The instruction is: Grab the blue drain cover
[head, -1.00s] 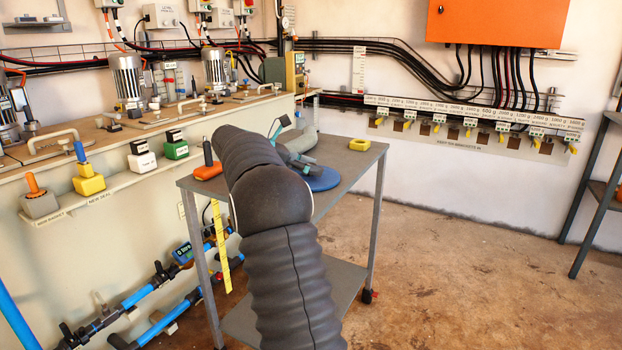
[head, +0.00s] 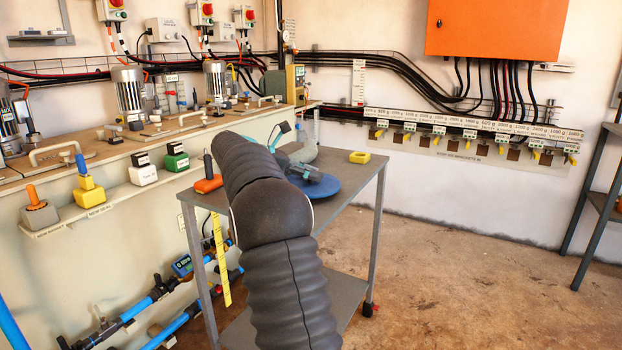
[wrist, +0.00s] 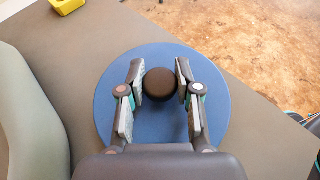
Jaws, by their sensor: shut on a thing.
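The blue drain cover (wrist: 164,61) is a round blue disc with a dark round knob (wrist: 160,84) at its middle. In the wrist view my gripper (wrist: 160,82) has a finger on each side of the knob, closed on it. In the head view the blue drain cover (head: 318,186) shows at the right part of the grey cart top, partly hidden by my gripper (head: 306,172) and arm. I cannot tell whether the disc touches the cart top or is slightly above it.
The grey cart (head: 350,178) also bears a yellow block (head: 359,157) and an orange-and-black tool (head: 208,183). A long bench (head: 110,190) with motors and small blocks stands at the left. An orange cabinet (head: 495,30) hangs on the wall.

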